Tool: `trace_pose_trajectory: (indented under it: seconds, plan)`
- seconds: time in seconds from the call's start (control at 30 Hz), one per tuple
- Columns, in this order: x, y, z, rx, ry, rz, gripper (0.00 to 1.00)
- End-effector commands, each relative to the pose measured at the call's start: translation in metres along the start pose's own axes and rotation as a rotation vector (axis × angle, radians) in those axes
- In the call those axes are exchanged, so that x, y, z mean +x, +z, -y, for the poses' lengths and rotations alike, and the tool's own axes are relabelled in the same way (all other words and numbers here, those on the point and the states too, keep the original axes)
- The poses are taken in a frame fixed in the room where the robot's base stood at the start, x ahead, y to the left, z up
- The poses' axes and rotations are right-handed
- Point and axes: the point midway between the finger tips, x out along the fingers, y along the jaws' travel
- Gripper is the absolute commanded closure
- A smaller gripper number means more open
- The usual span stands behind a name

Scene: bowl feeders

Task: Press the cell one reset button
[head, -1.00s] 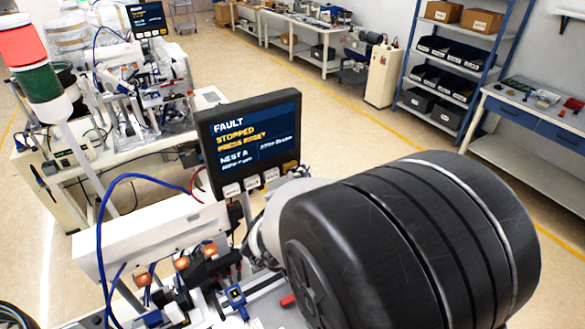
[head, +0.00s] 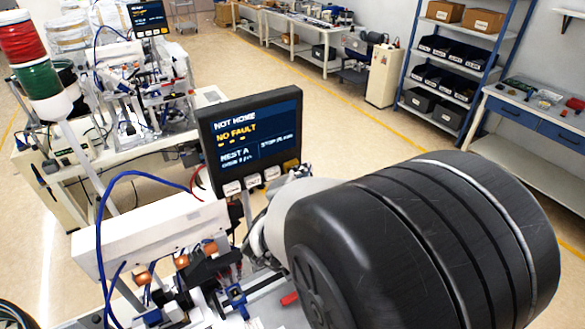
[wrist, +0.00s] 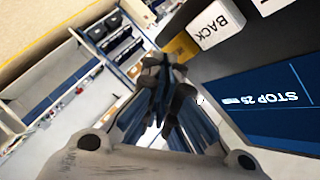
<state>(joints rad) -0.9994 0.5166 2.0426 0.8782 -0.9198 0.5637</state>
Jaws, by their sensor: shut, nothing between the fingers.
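The near cell's control panel (head: 253,142) faces me in the head view, its screen reading "NOT HOME" and "NO FAULT". Below the screen is a row of white keys (head: 252,182) with a yellow key (head: 291,164) at the right end. In the wrist view, the yellow key (wrist: 181,48) sits beside a white key marked "BACK" (wrist: 215,24). My gripper (wrist: 164,72) is shut and empty, its fingertips close to the yellow key. I cannot tell whether they touch it. In the head view my arm hides most of the gripper.
A stack light (head: 30,60) with red and green sections stands at the left. A second cell with its own screen (head: 148,17) is behind. Blue shelving (head: 455,60) and a workbench (head: 535,105) stand at the right. The floor between is clear.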

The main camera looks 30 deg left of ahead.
Motion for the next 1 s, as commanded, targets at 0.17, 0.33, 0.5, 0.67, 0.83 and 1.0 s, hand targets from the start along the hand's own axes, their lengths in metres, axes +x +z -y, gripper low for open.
trace_pose_trajectory:
  seconds: [0.17,0.33,0.5,0.67,0.83,1.0]
  plan:
    - [-0.006,-0.004,-0.006,0.001,0.0,-0.001,1.0]
    - [-0.007,-0.005,-0.005,0.001,0.0,-0.001,1.0]
    - [-0.008,-0.006,-0.006,0.001,0.0,-0.001,1.0]
    - [-0.016,-0.012,-0.013,0.001,0.0,-0.001,1.0]
    - [-0.028,-0.02,-0.022,0.001,0.0,-0.001,1.0]
    - [-0.039,-0.028,-0.029,0.0,0.0,-0.001,1.0]
